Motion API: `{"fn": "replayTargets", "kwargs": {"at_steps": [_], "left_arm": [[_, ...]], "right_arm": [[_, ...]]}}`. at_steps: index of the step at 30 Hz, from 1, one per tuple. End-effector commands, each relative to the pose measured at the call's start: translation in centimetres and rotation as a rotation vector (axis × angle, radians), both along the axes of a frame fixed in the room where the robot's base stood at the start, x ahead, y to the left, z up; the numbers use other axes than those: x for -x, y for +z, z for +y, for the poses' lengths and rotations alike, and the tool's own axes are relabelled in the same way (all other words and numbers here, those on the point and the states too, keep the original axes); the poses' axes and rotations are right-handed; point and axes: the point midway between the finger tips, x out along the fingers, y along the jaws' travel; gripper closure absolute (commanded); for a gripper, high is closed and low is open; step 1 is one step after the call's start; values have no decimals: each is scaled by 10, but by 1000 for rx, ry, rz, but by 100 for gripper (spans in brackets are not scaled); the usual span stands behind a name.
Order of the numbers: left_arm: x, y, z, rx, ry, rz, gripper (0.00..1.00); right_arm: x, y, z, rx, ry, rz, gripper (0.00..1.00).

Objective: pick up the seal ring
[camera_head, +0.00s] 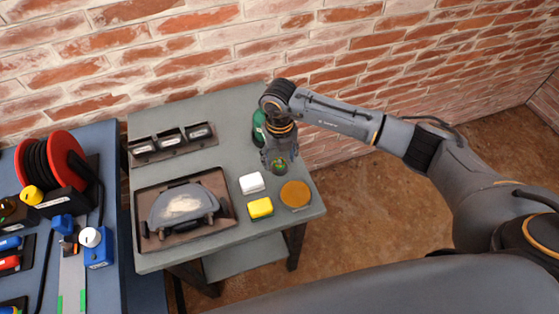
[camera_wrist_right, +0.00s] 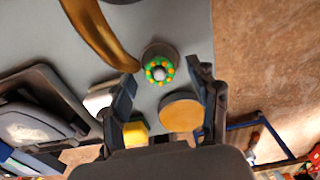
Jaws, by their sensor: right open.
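A small ring with green and yellow segments, which looks like the seal ring (camera_wrist_right: 151,74), sits around a pale knob on a round grey base in the right wrist view. I cannot tell the exact height gap. My left gripper is not in view.
Beside the ring on the grey table (camera_head: 228,90) are a white block (camera_head: 252,183), a yellow block (camera_head: 260,208) and an orange-brown disc (camera_head: 295,194). A green object (camera_head: 259,126) stands behind my wrist. A tray (camera_head: 150,237) with a grey housing lies left. A brick wall is behind.

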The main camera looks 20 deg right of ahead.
Motion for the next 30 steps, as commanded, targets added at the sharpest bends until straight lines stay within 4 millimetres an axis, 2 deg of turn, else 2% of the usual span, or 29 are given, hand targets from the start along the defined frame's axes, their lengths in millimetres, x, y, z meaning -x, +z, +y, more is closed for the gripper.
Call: {"fn": "replayTargets", "kwargs": {"at_steps": [3,8,9,22,26,30], "left_arm": [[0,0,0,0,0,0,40],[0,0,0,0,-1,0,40],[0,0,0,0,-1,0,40],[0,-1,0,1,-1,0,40],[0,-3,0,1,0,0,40],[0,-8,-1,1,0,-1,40]], "right_arm": [[0,0,0,0,0,0,42],[0,0,0,0,0,0,73],[0,0,0,0,0,0,77],[0,4,0,-1,0,-1,77],[-1,14,1,-2,0,-2,77],[1,35,3,-2,4,-4,77]]}}
